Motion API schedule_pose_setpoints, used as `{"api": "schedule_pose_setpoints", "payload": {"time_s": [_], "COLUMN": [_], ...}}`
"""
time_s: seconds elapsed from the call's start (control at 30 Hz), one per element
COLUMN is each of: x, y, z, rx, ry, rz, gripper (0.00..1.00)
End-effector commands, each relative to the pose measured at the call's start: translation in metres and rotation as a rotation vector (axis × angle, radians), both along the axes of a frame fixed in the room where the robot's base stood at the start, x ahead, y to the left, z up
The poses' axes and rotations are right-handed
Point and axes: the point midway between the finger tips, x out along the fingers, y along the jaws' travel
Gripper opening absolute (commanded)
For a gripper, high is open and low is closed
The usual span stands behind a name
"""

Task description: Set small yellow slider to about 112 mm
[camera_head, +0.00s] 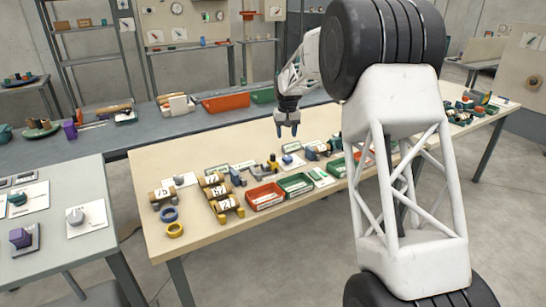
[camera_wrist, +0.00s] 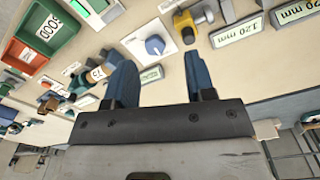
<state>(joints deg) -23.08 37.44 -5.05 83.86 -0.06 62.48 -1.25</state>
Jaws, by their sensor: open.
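A small yellow piece (camera_wrist: 202,10) with a grey block beside it is near the top of the wrist view, left of a plate reading 120 mm (camera_wrist: 237,32). It looks like the small yellow slider; its exact setting cannot be read. In the head view a yellow piece (camera_head: 272,163) stands on the wooden table left of a blue knob. My gripper (camera_head: 288,130) is above the back part of the table, apart from the pieces. Its two blue fingers (camera_wrist: 158,62) are spread with nothing between them in the wrist view.
A blue knob on a white plate (camera_wrist: 155,45) lies just beyond my fingertips. Red (camera_head: 265,197) and green (camera_head: 295,184) trays and wooden rollers (camera_head: 220,193) stand on the table (camera_head: 150,235). A grey bench (camera_head: 150,138) with an orange bin (camera_head: 225,102) runs behind.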

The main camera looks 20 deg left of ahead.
Motion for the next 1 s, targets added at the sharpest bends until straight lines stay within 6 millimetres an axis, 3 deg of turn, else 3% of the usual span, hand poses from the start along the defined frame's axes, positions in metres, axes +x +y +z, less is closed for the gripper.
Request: {"api": "schedule_pose_setpoints", "payload": {"time_s": [0.2, 0.4, 1.0], "x": [0.021, 0.031, 0.033], "y": [0.039, 0.059, 0.063], "z": [-0.038, -0.056, -0.064], "rx": [-0.006, -0.008, -0.008], "ry": [0.014, 0.02, 0.021], "rz": [0.029, 0.043, 0.046], "gripper": [0.5, 0.5, 0.5]}}
